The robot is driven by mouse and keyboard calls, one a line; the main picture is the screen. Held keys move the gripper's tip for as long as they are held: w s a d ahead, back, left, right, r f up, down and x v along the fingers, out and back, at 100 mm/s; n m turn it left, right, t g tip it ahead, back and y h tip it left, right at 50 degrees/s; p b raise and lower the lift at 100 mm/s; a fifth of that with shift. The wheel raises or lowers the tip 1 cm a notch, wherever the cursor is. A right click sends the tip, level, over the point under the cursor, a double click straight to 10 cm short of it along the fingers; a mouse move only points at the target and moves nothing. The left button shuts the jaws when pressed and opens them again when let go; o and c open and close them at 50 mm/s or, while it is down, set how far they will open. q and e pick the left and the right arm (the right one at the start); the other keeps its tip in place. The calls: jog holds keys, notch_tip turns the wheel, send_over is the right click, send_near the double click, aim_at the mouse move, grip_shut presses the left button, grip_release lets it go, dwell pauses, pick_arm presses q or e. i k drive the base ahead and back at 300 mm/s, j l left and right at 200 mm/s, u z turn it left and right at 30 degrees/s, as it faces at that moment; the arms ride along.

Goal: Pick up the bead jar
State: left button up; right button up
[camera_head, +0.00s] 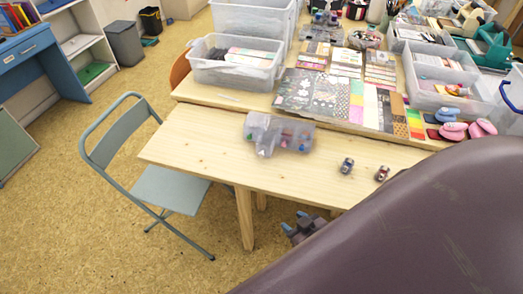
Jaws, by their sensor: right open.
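Two small jar-like items stand on the near wooden table, one bluish-grey (347,166) and one with red on it (382,173). They are too small for me to tell which is the bead jar. A translucent plastic container (263,122) with small coloured pieces lies to their left. My right gripper (291,231) is open, low beside the table's front edge and below the tabletop in the picture, apart from these items. My large dark arm link hides part of it and the lower right. My left gripper is not in view.
The near table (200,150) has bare wood at its left. Behind it, patterned papers (325,95), a clear bin (235,70) and pink stampers (453,131) crowd a second table. A folding chair (170,190) stands at the left end.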

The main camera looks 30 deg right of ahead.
aim_at(348, 165)
jog(key=z, duration=1.85)
